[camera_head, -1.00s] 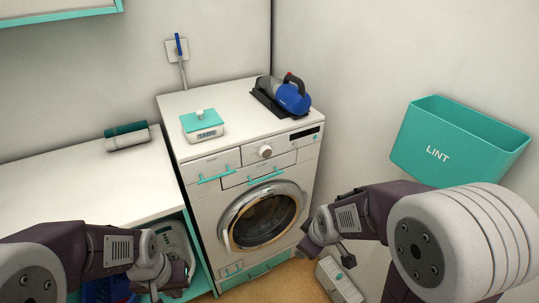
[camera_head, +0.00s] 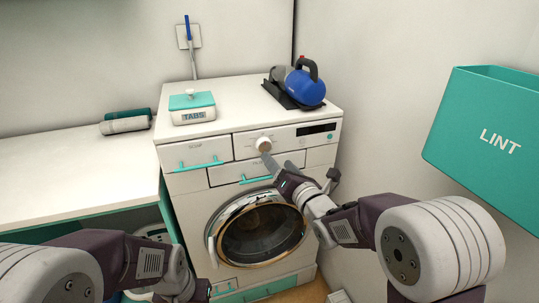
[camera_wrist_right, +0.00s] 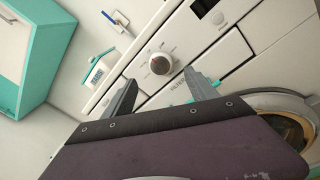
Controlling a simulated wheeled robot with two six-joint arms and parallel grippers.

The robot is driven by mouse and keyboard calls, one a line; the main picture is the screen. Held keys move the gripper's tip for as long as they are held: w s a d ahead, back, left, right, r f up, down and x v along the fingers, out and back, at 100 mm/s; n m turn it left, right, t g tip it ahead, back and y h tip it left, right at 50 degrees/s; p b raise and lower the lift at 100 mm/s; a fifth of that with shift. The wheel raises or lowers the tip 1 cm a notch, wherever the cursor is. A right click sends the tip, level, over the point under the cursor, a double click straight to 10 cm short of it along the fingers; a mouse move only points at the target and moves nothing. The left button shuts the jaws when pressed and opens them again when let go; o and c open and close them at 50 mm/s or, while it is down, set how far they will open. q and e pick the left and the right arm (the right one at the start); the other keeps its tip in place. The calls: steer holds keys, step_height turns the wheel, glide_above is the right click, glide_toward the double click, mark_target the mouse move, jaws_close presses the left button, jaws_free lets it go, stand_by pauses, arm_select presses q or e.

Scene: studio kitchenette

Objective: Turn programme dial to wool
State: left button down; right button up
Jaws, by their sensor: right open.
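The washing machine (camera_head: 185,200) stands in the middle of the head view. Its programme dial (camera_head: 264,144) is a round pale knob on the upper front panel. In the head view my right gripper (camera_head: 278,168) is just below the dial. My left arm is at the lower left, and its jaws are not clearly visible.
A TABS box (camera_head: 192,107) and a blue iron (camera_head: 299,84) stand on the machine's top. Teal drawer handles (camera_head: 202,163) and the round door (camera_head: 258,232) stick out below the panel. A teal LINT bin (camera_head: 490,135) hangs on the right wall.

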mark_target(266, 147)
steer(key=x, duration=0.8)
steer(key=shift+w+p, duration=0.2)
steer(key=shift+p, duration=0.15)
steer(key=shift+a, duration=0.1)
steer(key=shift+c, duration=0.4)
